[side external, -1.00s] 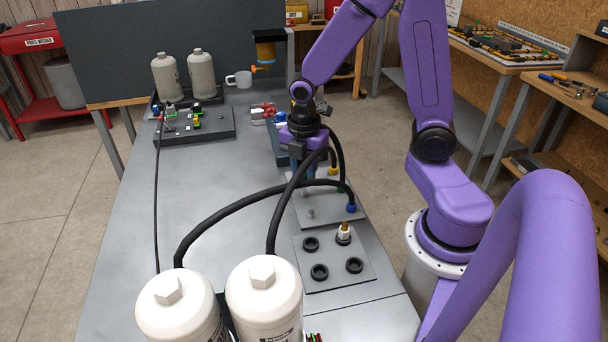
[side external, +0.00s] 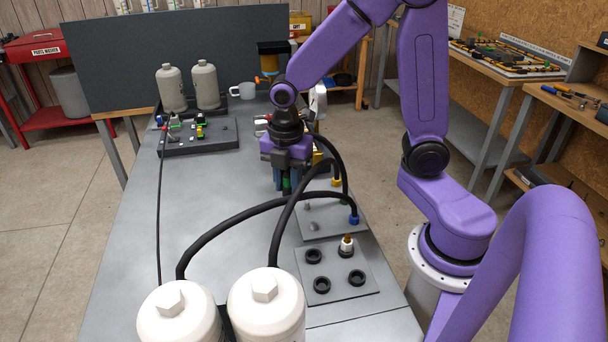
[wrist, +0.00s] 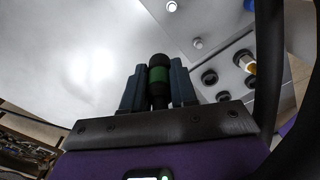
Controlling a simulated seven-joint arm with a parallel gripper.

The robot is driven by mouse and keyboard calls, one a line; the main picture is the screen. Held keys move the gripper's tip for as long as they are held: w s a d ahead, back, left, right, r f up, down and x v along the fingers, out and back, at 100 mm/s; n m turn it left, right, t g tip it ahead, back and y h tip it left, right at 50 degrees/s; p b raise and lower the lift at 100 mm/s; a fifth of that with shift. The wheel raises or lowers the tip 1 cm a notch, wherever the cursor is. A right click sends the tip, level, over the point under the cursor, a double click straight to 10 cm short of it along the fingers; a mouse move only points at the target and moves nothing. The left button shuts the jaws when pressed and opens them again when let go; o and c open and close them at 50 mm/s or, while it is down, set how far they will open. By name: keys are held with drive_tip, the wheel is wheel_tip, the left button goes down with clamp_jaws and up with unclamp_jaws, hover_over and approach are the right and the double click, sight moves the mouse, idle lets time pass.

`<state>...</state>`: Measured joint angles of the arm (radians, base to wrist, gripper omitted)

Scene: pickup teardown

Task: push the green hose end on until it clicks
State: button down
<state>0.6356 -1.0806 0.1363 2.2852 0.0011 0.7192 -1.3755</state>
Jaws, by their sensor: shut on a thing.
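My gripper (side external: 287,187) is shut on the green hose end (side external: 287,185), just left of the grey fitting plate (side external: 326,219) in the side view. In the wrist view the hose end (wrist: 158,76) shows as a black tip with a green band, between the two blue-grey fingers of my gripper (wrist: 158,85). Its tip points away over bare tabletop, apart from any fitting. Bare metal studs (side external: 314,226) stand on the plate, and one also shows in the wrist view (wrist: 197,43). I cannot tell which stud matches green.
Yellow (side external: 336,181) and blue (side external: 354,219) hose ends sit at the plate. Thick black hoses (side external: 230,219) arch from near the white canisters (side external: 266,303). A nearer plate (side external: 338,283) holds black rings and a brass fitting (side external: 346,245).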

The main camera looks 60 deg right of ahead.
drive_tip(key=s+a+r+n, duration=0.1)
drive_tip(key=s+a+r, duration=0.1)
drive_tip(key=a, duration=0.6)
drive_tip(key=s+a+r+n, duration=0.2)
drive_tip(key=a, duration=0.7)
drive_tip(key=s+a+r+n, duration=0.1)
drive_tip(key=s+a+r, duration=0.1)
drive_tip(key=a, duration=0.6)
drive_tip(key=shift+s+a+r+n, duration=0.2)
drive_tip(key=shift+s+r+n, duration=0.2)
drive_tip(key=shift+r, duration=0.1)
drive_tip(key=shift+s+a, duration=0.1)
drive_tip(key=shift+a, duration=0.05)
drive_tip(key=shift+f, duration=2.45)
drive_tip(key=shift+f, duration=1.4)
drive_tip(key=c, duration=0.8)
unclamp_jaws()
